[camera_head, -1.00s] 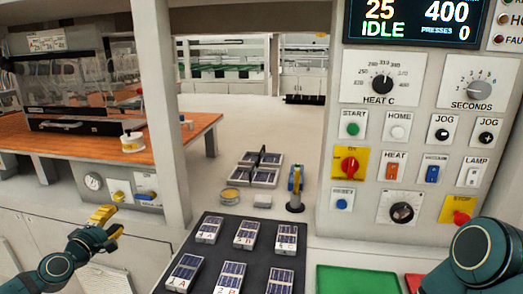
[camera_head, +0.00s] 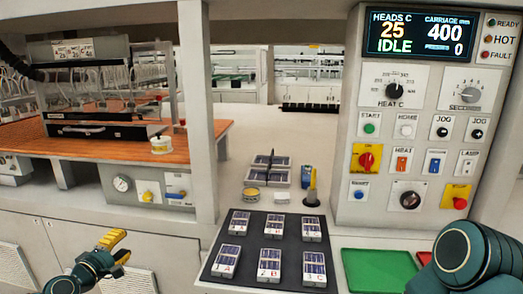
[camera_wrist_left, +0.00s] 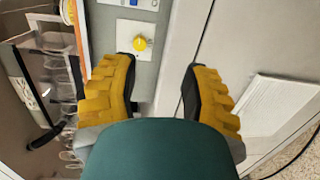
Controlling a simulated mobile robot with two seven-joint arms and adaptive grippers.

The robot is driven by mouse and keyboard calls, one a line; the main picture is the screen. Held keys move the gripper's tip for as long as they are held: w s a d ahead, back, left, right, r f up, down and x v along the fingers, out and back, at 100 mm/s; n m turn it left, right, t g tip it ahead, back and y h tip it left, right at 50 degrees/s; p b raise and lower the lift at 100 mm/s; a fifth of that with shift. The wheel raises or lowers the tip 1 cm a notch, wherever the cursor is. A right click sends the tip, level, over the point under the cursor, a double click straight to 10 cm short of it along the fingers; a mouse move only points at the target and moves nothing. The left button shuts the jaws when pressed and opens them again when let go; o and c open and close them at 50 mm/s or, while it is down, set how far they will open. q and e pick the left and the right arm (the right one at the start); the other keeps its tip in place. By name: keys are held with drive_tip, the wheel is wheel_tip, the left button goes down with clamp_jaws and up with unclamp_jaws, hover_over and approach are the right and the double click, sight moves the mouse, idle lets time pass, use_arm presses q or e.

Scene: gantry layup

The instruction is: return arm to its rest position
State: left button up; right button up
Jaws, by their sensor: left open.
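My left gripper (camera_head: 119,248) has yellow fingers and a dark green wrist. It is at the lower left of the head view, in front of the grey cabinet front and left of the black mat. In the left wrist view the two yellow fingers (camera_wrist_left: 160,90) stand wide apart with nothing between them. A dark green link of my right arm (camera_head: 478,258) shows at the lower right of the head view. My right gripper is out of view.
A black mat (camera_head: 262,243) holds several small panel cells in two rows. A control panel (camera_head: 345,180) with display, knobs and switches stands at right. A green tray (camera_head: 380,270) lies below it. An orange-topped bench (camera_head: 205,140) and a grey post (camera_head: 197,110) are at left.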

use_arm(q)
drive_tip(key=s+d+f+m+g+h, duration=0.35)
drive_tip(key=d+f, duration=0.55)
drive_tip(key=d, duration=0.5)
drive_tip(key=s+d+f+m+g+h, duration=0.2)
drive_tip(key=d+f+m+g, duration=0.15)
drive_tip(key=d+f, duration=0.85)
drive_tip(key=s+d+f+m+g, duration=0.1)
drive_tip(key=s+d+f+g, duration=0.25)
drive_tip(key=s+d, duration=0.4)
drive_tip(key=s+a+f+m+g+y, duration=0.2)
drive_tip(key=s+f+m+g, duration=0.15)
drive_tip(key=s, duration=0.55)
drive_tip(key=s+a+f+m+g+y, duration=0.1)
drive_tip(key=s+f+m+g+y, duration=0.2)
drive_tip(key=s, duration=0.6)
drive_tip(key=w+d+r+t, duration=0.2)
drive_tip(key=w+r, duration=0.2)
drive_tip(key=w, duration=0.2)
drive_tip(key=shift+d, duration=0.15)
drive_tip(key=shift+r, duration=0.1)
